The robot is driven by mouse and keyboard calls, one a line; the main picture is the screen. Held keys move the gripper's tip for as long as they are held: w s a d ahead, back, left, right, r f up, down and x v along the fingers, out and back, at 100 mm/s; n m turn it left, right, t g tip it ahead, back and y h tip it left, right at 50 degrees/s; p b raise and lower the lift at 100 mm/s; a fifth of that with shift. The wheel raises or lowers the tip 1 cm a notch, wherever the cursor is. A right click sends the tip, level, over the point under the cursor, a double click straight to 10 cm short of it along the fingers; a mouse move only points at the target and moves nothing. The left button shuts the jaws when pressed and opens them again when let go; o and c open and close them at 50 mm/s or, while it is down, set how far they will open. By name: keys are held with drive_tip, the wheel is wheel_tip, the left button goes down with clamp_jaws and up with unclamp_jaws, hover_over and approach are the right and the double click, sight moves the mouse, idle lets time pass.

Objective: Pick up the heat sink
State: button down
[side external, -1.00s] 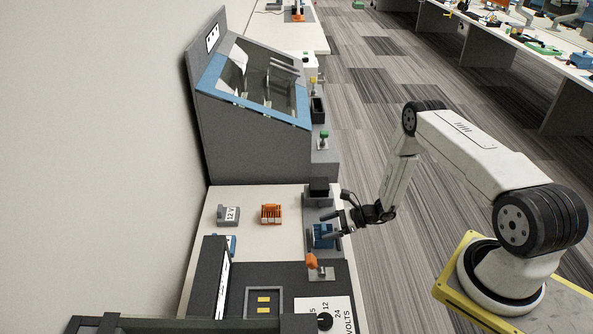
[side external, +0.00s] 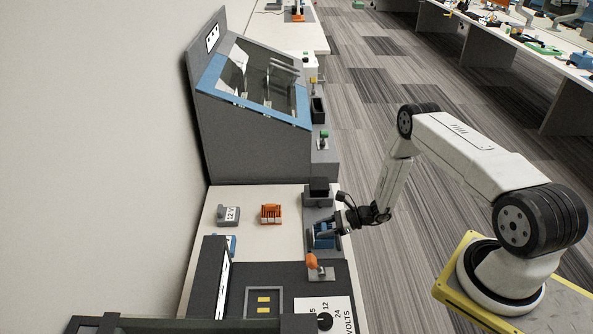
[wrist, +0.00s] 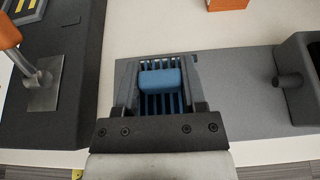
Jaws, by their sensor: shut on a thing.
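The blue finned heat sink (wrist: 160,82) is between the two fingers of my gripper (wrist: 158,72) in the wrist view, with its fins running along the fingers. In the side view the heat sink (side external: 322,238) sits at the grey strip on the bench's right side, partly hidden by my gripper (side external: 328,228). My gripper is shut on it. I cannot tell whether the heat sink still touches the grey strip.
An orange-handled lever (side external: 312,261) stands close by, also in the wrist view (wrist: 42,80). A black bin (side external: 319,188) lies on the other side. An orange finned block (side external: 271,213) and a grey 12 V block (side external: 229,214) sit on the white bench.

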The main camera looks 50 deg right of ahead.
drive_tip(key=shift+r, duration=0.15)
drive_tip(key=shift+r, duration=0.65)
drive_tip(key=s+a+r, duration=0.2)
drive_tip(key=s+r, duration=0.9)
drive_tip(key=s, duration=0.2)
drive_tip(key=shift+s+a+r, duration=0.2)
drive_tip(key=shift+s+a, duration=0.1)
drive_tip(key=shift+s, duration=0.05)
idle(0.4)
